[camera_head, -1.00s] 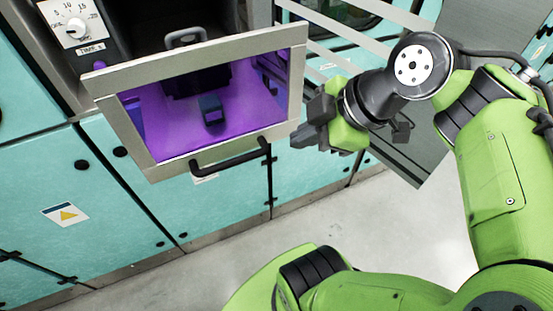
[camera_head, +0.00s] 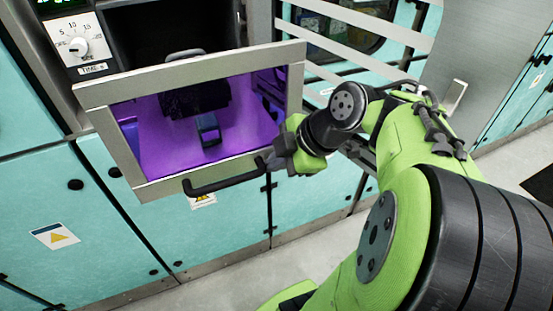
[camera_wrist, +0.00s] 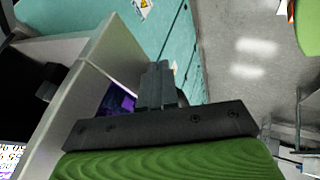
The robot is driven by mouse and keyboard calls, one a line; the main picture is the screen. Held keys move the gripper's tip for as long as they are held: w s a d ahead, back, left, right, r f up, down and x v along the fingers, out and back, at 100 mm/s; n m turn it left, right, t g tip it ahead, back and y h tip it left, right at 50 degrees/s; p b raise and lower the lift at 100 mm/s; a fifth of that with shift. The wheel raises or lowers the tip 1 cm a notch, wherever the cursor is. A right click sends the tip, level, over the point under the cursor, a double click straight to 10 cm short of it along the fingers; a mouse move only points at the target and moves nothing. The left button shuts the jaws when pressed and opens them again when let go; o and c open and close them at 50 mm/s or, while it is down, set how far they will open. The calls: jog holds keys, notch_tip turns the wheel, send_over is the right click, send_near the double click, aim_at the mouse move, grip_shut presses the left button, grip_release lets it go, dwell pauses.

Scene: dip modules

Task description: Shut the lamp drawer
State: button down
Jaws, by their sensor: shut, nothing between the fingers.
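The lamp drawer (camera_head: 150,189) stands pulled out from its housing. It has a pale metal frame front with a window, a purple-lit inside and a black bar handle (camera_head: 225,178) on its lower edge. A small dark object sits in the purple light inside. My gripper (camera_head: 272,160) is shut and empty at the lower right corner of the drawer front, close to the right end of the handle. In the wrist view the shut fingers (camera_wrist: 157,85) lie beside the drawer's frame (camera_wrist: 95,65); whether they touch it I cannot tell.
A timer dial (camera_head: 77,46) sits on the panel at the upper left. Teal cabinet doors (camera_head: 50,215) stand below the drawer. A metal rack with pale bars (camera_head: 360,50) is behind my arm on the right. Grey floor is open in front.

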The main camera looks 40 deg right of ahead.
dwell(0.3)
jog(key=w+d+p, duration=0.1)
jog(key=w, duration=0.3)
jog(key=w+d+p, duration=0.1)
jog(key=w, duration=0.3)
jog(key=w+d+p, duration=0.1)
jog(key=w+d, duration=0.1)
jog(key=w, duration=0.2)
jog(key=shift+w+r, duration=0.15)
jog(key=shift+w, duration=0.05)
jog(key=shift+w+d, duration=0.1)
jog(key=shift+w, duration=0.35)
notch_tip(320, 180, up, 10)
jog(key=p, duration=0.4)
